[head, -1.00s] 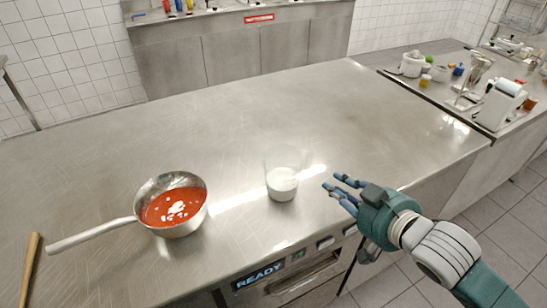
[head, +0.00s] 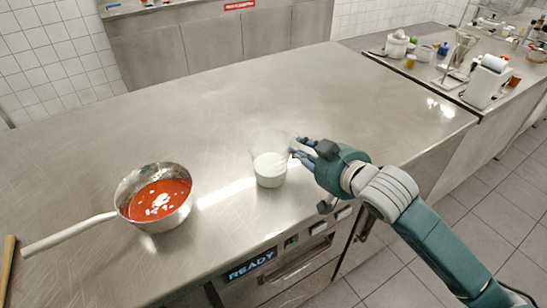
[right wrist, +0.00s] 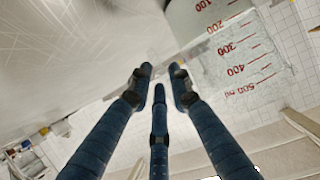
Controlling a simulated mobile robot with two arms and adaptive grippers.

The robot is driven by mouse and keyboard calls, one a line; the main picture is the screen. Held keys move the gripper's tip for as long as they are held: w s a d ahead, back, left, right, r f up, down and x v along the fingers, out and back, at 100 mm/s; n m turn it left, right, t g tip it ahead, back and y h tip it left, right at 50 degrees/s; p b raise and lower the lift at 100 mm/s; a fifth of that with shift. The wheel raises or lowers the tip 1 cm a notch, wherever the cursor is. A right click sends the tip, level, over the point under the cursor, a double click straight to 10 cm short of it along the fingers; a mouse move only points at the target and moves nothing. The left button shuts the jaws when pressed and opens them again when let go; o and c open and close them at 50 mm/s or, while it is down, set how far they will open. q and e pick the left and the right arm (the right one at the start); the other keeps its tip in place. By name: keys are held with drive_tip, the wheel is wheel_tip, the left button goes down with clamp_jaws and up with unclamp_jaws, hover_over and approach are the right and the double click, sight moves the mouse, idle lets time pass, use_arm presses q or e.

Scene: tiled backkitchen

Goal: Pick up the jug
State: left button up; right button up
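The jug (head: 270,168) is a clear measuring jug with white contents in its lower part, standing upright on the steel counter (head: 220,110). In the right wrist view the jug (right wrist: 235,45) fills the upper right, with red volume marks on its wall. My right gripper (head: 300,149) is at the jug's right side, its fingertips close to the upper wall. Whether they touch it I cannot tell. My left gripper is not in view.
A saucepan (head: 126,183) of red sauce with white pieces stands left of the jug. A wooden handle (head: 7,262) lies at the far left. A side counter with a scale (head: 486,82) and small containers (head: 396,45) is at the right. The counter behind the jug is clear.

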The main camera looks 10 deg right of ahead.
drive_tip(key=shift+x, duration=1.1)
drive_tip(key=shift+s, duration=0.1)
drive_tip(key=shift+c, duration=0.5)
clamp_jaws()
drive_tip(key=shift+r, duration=0.2)
